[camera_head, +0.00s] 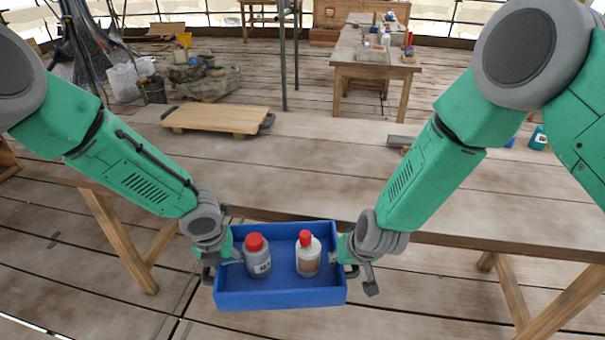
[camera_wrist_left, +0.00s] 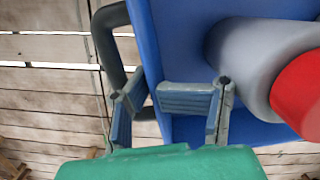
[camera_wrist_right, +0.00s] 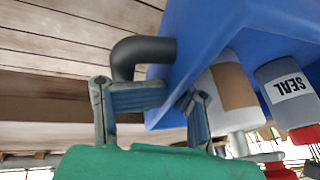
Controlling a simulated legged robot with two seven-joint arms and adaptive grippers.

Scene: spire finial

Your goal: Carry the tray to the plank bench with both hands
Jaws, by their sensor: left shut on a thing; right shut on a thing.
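The blue tray (camera_head: 280,299) hangs level in front of the bench's near edge, with two bottles standing in it. My right gripper (camera_head: 348,262) is shut on the right side, by the dark handle (camera_wrist_right: 140,55). The plank bench (camera_head: 300,165) spans the view just beyond the tray.
A wooden board with dark handles (camera_head: 218,120) lies on the bench's far left. A small grey item (camera_head: 400,141) and a green container (camera_head: 538,138) are near its far edge, right of centre. The bench's near middle is clear. Another table (camera_head: 370,65) stands behind.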

